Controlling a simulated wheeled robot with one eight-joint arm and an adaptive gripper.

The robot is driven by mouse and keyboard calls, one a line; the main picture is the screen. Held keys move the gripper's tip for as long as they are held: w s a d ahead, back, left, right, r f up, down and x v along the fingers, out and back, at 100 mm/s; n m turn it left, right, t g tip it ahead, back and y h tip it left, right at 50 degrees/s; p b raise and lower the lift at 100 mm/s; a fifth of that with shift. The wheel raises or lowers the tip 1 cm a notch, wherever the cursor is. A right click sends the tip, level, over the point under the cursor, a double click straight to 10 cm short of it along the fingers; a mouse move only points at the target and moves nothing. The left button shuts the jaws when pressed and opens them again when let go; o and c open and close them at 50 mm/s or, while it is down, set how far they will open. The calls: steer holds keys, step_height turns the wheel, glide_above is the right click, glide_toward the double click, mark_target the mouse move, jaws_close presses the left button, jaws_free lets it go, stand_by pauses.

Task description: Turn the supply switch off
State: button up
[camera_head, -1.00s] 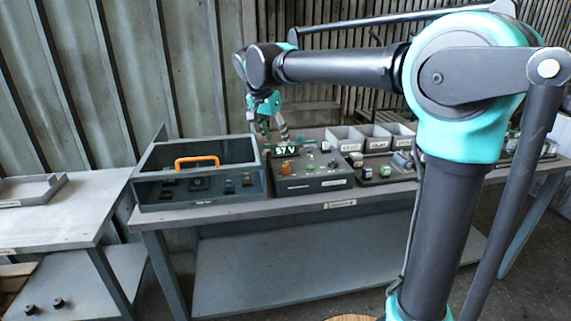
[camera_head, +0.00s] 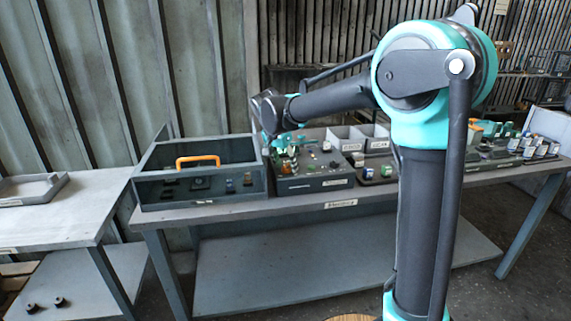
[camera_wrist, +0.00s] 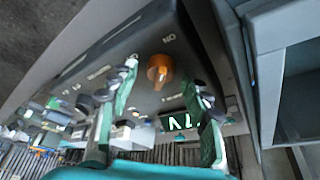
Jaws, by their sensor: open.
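The grey control box (camera_head: 315,184) stands on the workbench. An orange rotary knob (camera_wrist: 160,69) is on its face, beside white lettering that seems to read ON, upside down in the wrist view. I take it as the supply switch; its exact setting is hard to tell. A lit green-white display (camera_wrist: 180,122) shows digits and a V, partly covered by a finger. My gripper (camera_wrist: 161,82) is open, its fingers on either side of the line to the knob, with no visible grip on it. In the head view my gripper (camera_head: 283,152) is over the box and hides the display.
A grey open-topped case with an orange handle (camera_head: 198,161) stands directly left of the box. Grey bins (camera_head: 345,137) stand behind, and small parts lie on a tray (camera_head: 375,180) to the right. Part of the left table (camera_head: 60,225) is clear.

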jaws_close()
steer(key=shift+n, duration=0.3)
steer(key=n+y, duration=0.1)
steer(key=n, duration=0.3)
steer(key=shift+d+t+y, duration=0.2)
steer(key=shift+t+y, duration=0.2)
steer(key=n+y, duration=0.1)
steer(key=n, duration=0.3)
steer(key=shift+d+n+y, duration=0.1)
steer(key=shift+n+y, duration=0.3)
steer(key=n, duration=0.2)
steer(key=n+g+y, duration=0.1)
steer(key=n, duration=0.1)
steer(key=shift+d+y, duration=0.1)
steer(key=shift+y, duration=0.2)
steer(key=shift+w+n+g+y, duration=0.1)
steer(key=shift+n+g+y, duration=0.45)
steer(key=shift+n, duration=1.65)
